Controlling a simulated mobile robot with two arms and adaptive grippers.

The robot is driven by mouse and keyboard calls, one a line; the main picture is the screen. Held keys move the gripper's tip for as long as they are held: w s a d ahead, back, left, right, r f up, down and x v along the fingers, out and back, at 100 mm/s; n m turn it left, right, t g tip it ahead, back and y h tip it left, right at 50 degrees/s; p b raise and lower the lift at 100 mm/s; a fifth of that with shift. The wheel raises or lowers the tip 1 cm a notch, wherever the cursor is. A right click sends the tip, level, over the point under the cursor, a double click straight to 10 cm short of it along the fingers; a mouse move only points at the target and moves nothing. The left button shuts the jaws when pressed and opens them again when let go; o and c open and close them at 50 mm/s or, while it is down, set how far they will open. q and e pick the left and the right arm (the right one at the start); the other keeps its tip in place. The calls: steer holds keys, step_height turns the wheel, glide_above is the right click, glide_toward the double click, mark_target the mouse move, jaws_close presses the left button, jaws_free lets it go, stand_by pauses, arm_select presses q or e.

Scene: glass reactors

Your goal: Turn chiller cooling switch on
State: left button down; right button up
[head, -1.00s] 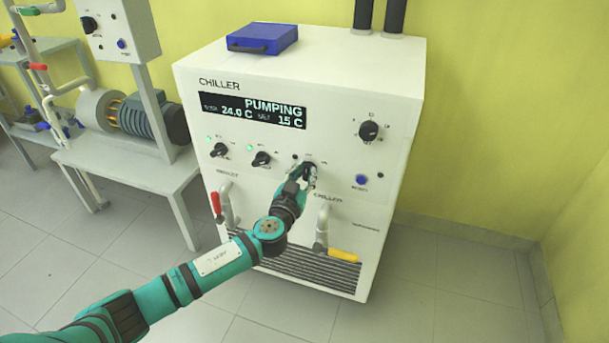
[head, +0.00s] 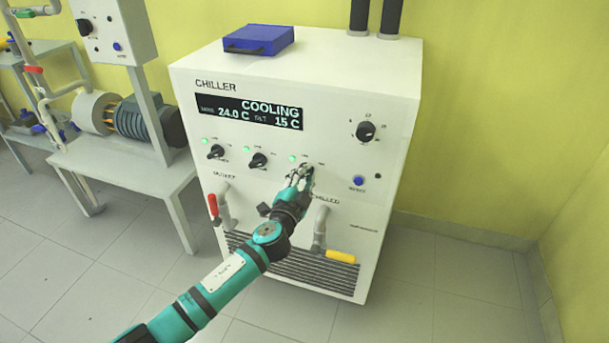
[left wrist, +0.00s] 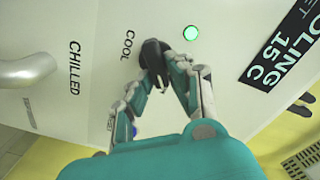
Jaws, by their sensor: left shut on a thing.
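The white chiller (head: 350,80) stands in the middle of the head view, and its display (head: 250,112) reads "COOLING", 24.0 C and 15 C. The cooling switch, a black knob (left wrist: 153,58) marked "COOL", shows in the left wrist view. A green lamp (left wrist: 191,33) beside it is lit, and it also shows in the head view (head: 292,158). My left gripper (head: 302,175) is at this knob and shut on it. The fingers hide most of the knob in the head view. My right gripper is not in view.
Two other black knobs (head: 216,152) (head: 258,160) with lit green lamps sit to the left. A dial (head: 366,131) and a blue button (head: 358,181) are to the right. Pipes with a red handle (head: 213,205) and a yellow handle (head: 341,257) stick out below. A blue case (head: 259,38) lies on top.

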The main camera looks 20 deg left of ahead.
arm_select(q)
steer(key=shift+f+m, duration=0.1)
steer(key=shift+m, duration=0.7)
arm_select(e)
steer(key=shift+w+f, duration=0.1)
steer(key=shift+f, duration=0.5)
arm_select(q)
steer(key=shift+d, duration=0.1)
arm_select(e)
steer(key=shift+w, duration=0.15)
arm_select(q)
steer(key=c, duration=1.3)
jaws_free()
steer(key=shift+o, duration=0.2)
steer(key=shift+s, duration=0.15)
steer(key=s, duration=1.1)
steer(key=shift+s+a, duration=0.25)
steer(key=shift+s, duration=0.15)
